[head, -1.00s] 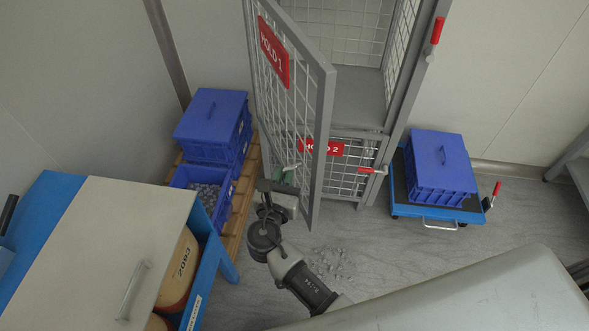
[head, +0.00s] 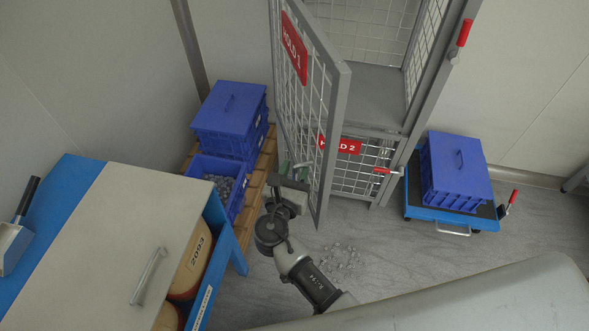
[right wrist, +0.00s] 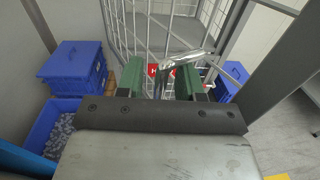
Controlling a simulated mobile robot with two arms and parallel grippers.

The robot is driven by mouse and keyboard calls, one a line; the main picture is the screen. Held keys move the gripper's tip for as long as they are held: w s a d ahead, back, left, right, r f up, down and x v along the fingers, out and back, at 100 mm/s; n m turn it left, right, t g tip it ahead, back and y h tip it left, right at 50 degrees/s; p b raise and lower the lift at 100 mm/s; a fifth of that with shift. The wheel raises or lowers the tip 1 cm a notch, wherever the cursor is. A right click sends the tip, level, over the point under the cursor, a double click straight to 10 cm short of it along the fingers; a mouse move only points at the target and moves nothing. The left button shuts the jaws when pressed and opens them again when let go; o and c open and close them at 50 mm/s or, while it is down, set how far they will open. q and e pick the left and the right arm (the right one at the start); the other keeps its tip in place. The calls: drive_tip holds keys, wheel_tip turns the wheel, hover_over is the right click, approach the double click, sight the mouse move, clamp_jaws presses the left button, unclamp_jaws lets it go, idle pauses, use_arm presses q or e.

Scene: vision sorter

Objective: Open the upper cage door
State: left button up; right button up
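The upper cage door (head: 334,130), with a red HOLD 1 sign (head: 294,48), stands swung open toward the front left of the cage, and the upper compartment shows behind it. My right gripper (head: 289,172) is low beside the door's inner left part. In the right wrist view its green fingers (right wrist: 160,88) stand apart, with a shiny metal handle (right wrist: 184,64) running between them and gaps visible beside it. The handle's contact with the fingers is not clear. The lower door, with a red HOLD 2 sign (head: 346,146), is closed. My left gripper is out of view.
Blue crates (head: 229,112) stand on a wooden pallet at the left. A bench (head: 110,230) with a scoop (head: 15,235) fills the front left. A blue crate (head: 455,170) sits on a trolley (head: 450,216) at the right. Grey pellets (head: 343,258) lie on the floor.

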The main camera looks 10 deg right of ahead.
drive_tip(key=v, duration=1)
drive_tip(key=shift+s+a+b, duration=0.2)
drive_tip(key=shift+s+b, duration=0.1)
drive_tip(key=shift+b, duration=0.15)
drive_tip(key=shift+f, duration=0.1)
drive_tip(key=shift+c, duration=0.2)
